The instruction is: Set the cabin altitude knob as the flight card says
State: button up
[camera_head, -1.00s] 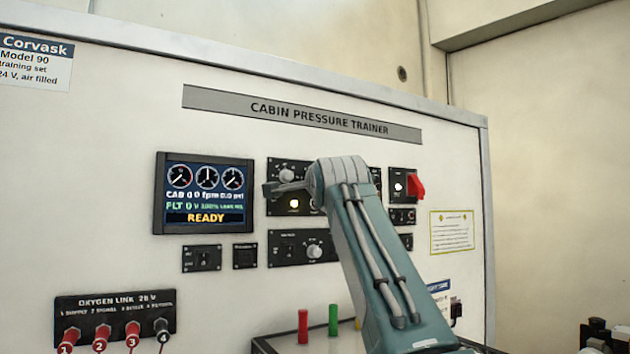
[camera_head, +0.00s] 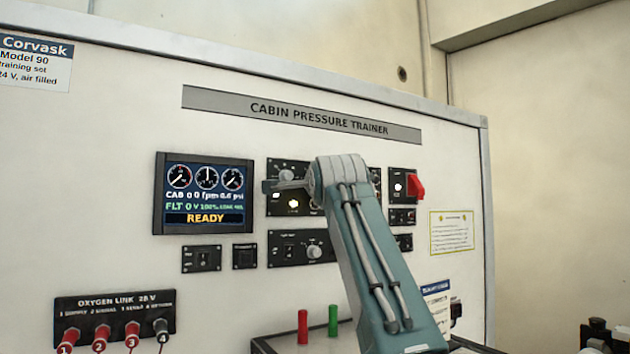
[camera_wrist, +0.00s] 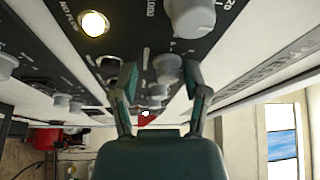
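My gripper (camera_wrist: 162,88) is open in the wrist view, its two fingers spread and apart. A small grey knob (camera_wrist: 167,69) shows between and beyond the fingertips; I cannot tell whether they touch it. A larger pale knob (camera_wrist: 190,16) is at the top of that view, clear of the fingers. In the head view, a knob (camera_head: 287,174) sits on the upper black panel, just above my gripper (camera_head: 283,187). Most of that panel is hidden behind my arm. Which knob is cabin altitude is not legible. A partly hidden card (camera_head: 437,300) with a blue header hangs at the lower right.
The display (camera_head: 204,194) reads READY. A lit lamp (camera_head: 293,203) is beside my gripper. A red guard (camera_head: 416,186) sticks out at the right. A lower panel knob (camera_head: 314,251), red and green pegs (camera_head: 333,321) and oxygen connectors (camera_head: 132,331) are below.

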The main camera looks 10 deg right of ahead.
jog(key=shift+s+r, duration=0.15)
jog(key=shift+r, duration=0.05)
jog(key=s+f, duration=0.1)
jog(key=s, duration=1)
jog(key=shift+s+a+f, duration=0.25)
jog(key=shift+s+a, duration=0.15)
dwell(0.3)
